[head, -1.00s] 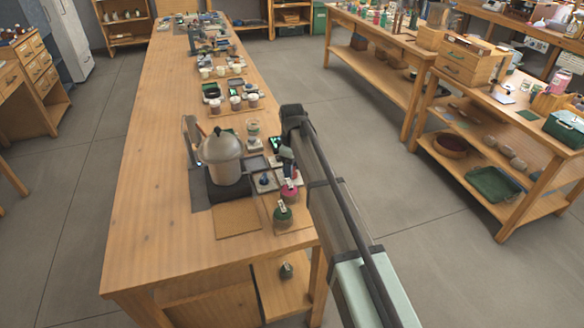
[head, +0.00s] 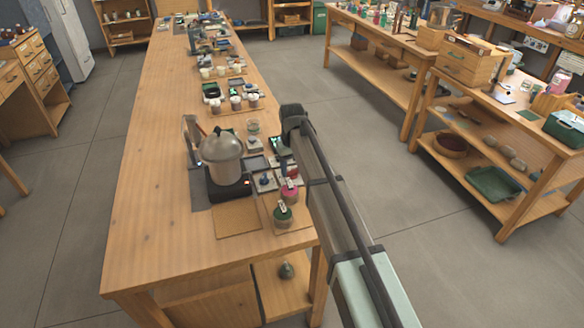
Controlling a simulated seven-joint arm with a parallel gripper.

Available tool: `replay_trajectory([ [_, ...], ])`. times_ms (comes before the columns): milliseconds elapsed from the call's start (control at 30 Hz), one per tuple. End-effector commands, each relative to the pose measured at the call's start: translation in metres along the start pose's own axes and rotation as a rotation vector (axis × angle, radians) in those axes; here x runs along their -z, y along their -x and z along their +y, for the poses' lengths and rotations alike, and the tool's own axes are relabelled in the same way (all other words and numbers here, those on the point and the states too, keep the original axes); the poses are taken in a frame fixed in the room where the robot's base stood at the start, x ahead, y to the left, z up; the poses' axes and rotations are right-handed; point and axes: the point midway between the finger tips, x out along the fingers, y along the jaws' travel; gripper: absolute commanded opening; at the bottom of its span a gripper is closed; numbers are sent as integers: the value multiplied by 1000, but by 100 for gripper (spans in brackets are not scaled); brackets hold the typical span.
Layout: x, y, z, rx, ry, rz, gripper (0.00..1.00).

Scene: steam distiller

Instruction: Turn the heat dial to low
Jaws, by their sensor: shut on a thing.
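The distiller's domed, metallic-looking pot (head: 222,150) stands on a black heater base (head: 226,190) near the right edge of the long wooden bench. A small red light shows at the base's right side. My gripper (head: 286,166) reaches down over the small panels right of the pot. It is shut on the heat dial, which is small and mostly hidden under the fingers. I cannot read the dial's setting. A small blue knob-like piece (head: 264,180) sits on a dark tile just left of my gripper, apart from it.
A pink flask (head: 289,194) and a green flask (head: 283,214) stand close in front of my gripper. A cork-coloured mat (head: 237,218) lies in front. The bench's left side is bare.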

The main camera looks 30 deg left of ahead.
Motion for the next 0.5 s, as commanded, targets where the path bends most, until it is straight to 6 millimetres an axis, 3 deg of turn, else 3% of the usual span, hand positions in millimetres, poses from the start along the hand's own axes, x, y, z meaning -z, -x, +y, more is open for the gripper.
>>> replay_trajectory([
  [500, -1, 0, 0, 0, -49, -1, 21],
])
